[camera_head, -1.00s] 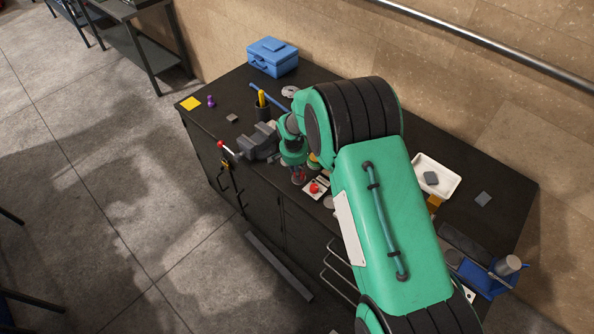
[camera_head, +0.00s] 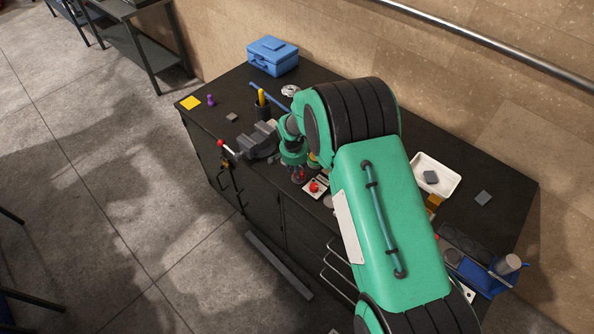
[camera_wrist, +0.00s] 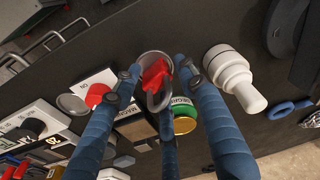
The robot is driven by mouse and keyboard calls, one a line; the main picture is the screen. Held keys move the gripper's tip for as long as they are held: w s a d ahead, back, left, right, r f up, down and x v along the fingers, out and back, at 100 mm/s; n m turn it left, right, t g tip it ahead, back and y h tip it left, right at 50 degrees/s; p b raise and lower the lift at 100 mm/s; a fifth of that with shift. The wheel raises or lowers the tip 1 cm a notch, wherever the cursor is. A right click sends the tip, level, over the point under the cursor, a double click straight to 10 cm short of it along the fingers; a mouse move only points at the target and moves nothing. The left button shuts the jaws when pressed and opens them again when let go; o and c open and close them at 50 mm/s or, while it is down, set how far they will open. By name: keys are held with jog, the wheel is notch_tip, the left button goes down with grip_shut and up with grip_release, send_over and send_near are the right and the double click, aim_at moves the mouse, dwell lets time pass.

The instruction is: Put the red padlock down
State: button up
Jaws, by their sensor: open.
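The red padlock (camera_wrist: 155,73) is between my gripper's fingertips in the wrist view, with its metal shackle toward the gripper. A round grey rim shows around it. My gripper (camera_wrist: 155,76) has blue fingers that stand apart on both sides of the padlock; contact cannot be told. In the head view, a small red patch of the padlock (camera_head: 299,175) shows under my gripper (camera_head: 298,171), low over the bench's front edge. My arm hides part of the bench there.
A white plate with a red knob (camera_head: 314,187) lies close right of the gripper. A vise (camera_head: 259,145) stands to the left. In the wrist view, a green-and-gold round piece (camera_wrist: 184,120) and a white knobbed piece (camera_wrist: 230,75) are close by. The bench's left front is mostly clear.

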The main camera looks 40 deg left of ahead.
jog(key=shift+r, duration=0.1)
notch_tip(320, 180, up, 12)
jog(key=s+b, duration=0.1)
jog(key=shift+s+d, duration=0.25)
jog(key=shift+s, duration=0.15)
dwell(1.1)
